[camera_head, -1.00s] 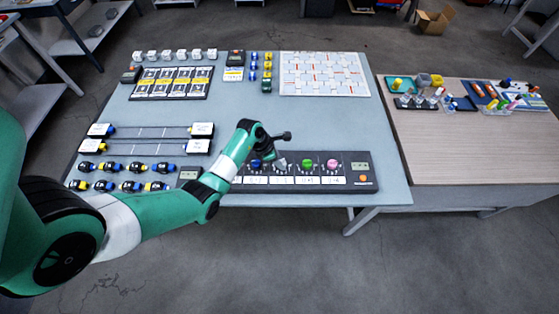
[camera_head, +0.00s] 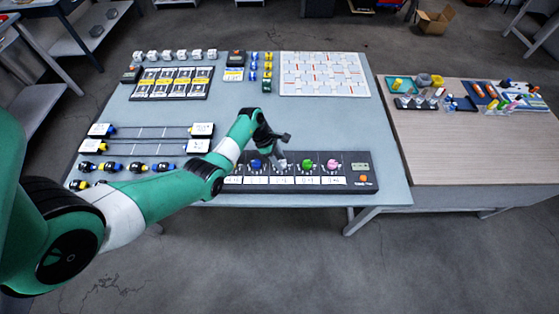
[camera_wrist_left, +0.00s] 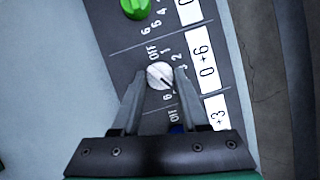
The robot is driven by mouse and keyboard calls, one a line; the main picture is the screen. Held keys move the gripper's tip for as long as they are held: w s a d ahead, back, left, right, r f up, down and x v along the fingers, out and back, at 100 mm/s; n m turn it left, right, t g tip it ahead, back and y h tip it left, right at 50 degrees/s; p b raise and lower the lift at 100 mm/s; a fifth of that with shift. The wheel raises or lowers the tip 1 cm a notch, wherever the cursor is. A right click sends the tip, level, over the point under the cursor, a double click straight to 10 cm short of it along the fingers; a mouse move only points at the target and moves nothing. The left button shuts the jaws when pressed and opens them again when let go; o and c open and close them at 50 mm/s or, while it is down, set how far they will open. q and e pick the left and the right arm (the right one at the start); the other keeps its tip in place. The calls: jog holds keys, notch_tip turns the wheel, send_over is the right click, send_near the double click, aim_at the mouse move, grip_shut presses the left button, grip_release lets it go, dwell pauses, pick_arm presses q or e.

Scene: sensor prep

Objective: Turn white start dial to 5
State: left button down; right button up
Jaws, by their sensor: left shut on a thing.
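The white start dial (camera_wrist_left: 159,74) sits on a dark panel between the green and blue dials; it also shows in the head view (camera_head: 281,163), partly covered. My left gripper (camera_wrist_left: 160,78) has one finger on each side of the white dial and is shut on it. A dark mark on the dial's face points to the lower right in the left wrist view. The printed scale reads OFF, 1, 2, 3 and 6 around it; the fingers hide part of it. The left gripper is also in the head view (camera_head: 281,154). My right gripper is not in view.
The dark panel (camera_head: 346,183) lies along the table's front edge. A green dial (camera_head: 306,165) and a pink dial (camera_head: 333,165) are to the right, a blue dial (camera_head: 256,164) to the left. Plug cables and blocks lie farther left. The table's middle (camera_head: 310,125) is clear.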

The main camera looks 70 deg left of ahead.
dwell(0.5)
pick_arm(q)
jog(key=shift+c, duration=2.2)
grip_release()
jog(key=p+v, duration=0.4)
jog(key=v, duration=0.7)
jog(key=shift+r, duration=0.35)
